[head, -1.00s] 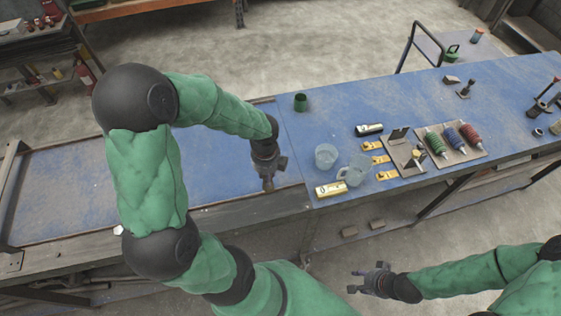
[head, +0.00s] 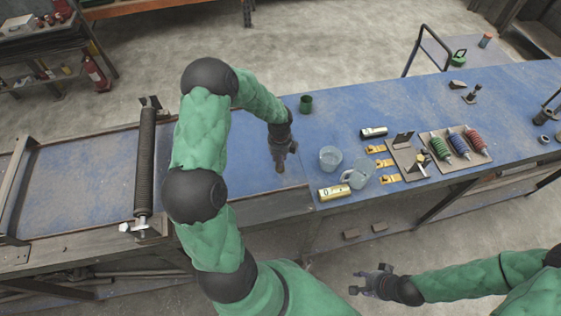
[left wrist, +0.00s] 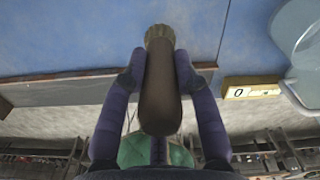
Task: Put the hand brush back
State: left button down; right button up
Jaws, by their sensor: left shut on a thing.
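In the left wrist view the fingers (left wrist: 158,76) clasp the brush's dark brown handle (left wrist: 160,95), with a tan, ridged end (left wrist: 159,34) pointing away from me. In the head view the brush is small and mostly hidden by the gripper. A dark green cup (head: 306,104) stands on the bench beyond and right of the left gripper. My right gripper (head: 368,283) is open and empty, in front of the bench.
Two clear vessels (head: 330,158) (head: 357,172) and a yellow-labelled block (head: 333,192) stand right of the left gripper. Further right are yellow pieces (head: 376,149) and a board of coloured coils (head: 453,146). A dark roller (head: 145,160) spans the bench at left.

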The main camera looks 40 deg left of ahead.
pick_arm(q)
jog(key=shift+w+a+f, duration=0.2)
jog(key=shift+w+f, duration=0.2)
jog(key=shift+f, duration=0.1)
jog(key=shift+w+f+p, duration=0.1)
jog(key=shift+f+p, duration=0.2)
jog(key=shift+f, duration=1.25)
jog(key=shift+f, duration=0.1)
jog(key=c, duration=0.9)
grip_release()
jog(key=shift+c, duration=0.2)
